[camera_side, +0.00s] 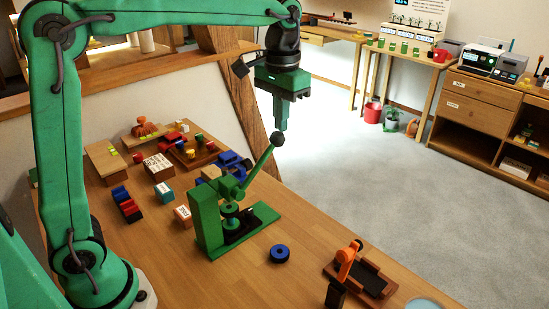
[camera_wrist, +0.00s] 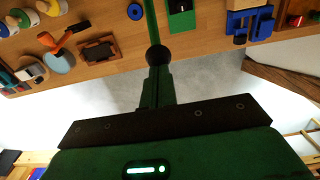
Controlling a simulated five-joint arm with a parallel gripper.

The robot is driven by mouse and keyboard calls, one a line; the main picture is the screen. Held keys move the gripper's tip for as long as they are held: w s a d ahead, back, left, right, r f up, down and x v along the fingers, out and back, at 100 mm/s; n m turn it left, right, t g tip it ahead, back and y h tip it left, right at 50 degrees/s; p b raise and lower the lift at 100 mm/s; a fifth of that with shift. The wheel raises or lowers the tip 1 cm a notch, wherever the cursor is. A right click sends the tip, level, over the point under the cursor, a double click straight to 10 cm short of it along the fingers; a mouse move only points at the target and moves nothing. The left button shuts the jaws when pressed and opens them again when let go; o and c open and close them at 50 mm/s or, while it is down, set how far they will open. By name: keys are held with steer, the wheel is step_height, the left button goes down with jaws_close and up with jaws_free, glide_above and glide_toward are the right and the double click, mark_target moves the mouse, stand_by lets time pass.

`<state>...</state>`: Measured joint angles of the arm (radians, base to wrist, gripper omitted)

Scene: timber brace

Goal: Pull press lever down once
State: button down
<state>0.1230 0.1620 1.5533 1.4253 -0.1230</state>
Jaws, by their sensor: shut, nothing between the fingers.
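The green press (camera_side: 208,222) stands on the wooden table in the side view. Its lever (camera_side: 262,166) slants up to the right and ends in a dark round knob (camera_side: 277,138). My gripper (camera_side: 281,128) is shut and empty, pointing down, with its fingertips just above the knob. I cannot tell whether they touch it. In the wrist view the knob (camera_wrist: 158,55) shows right at the tips of my gripper (camera_wrist: 157,68), with the green lever (camera_wrist: 151,22) running away behind it.
A blue ring (camera_side: 279,253) and an orange-and-black device (camera_side: 350,262) sit right of the press. Several small blocks, boxes and a wooden tray (camera_side: 205,157) lie behind and left of it. A slanted timber brace (camera_side: 238,95) rises behind the table. Grey floor is open beyond the table edge.

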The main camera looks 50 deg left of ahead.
steer(key=shift+w+f, duration=0.15)
steer(key=shift+f, duration=0.1)
steer(key=shift+w+f, duration=0.15)
steer(key=shift+f, duration=0.15)
steer(key=shift+w+f, duration=0.15)
steer(key=shift+f, duration=0.15)
stand_by(0.3)
steer(key=shift+w+f, duration=0.15)
steer(key=shift+f, duration=0.2)
steer(key=shift+w+f, duration=0.25)
steer(key=shift+f, duration=0.3)
steer(key=shift+w+f, duration=0.2)
steer(key=shift+f, duration=0.3)
stand_by(0.5)
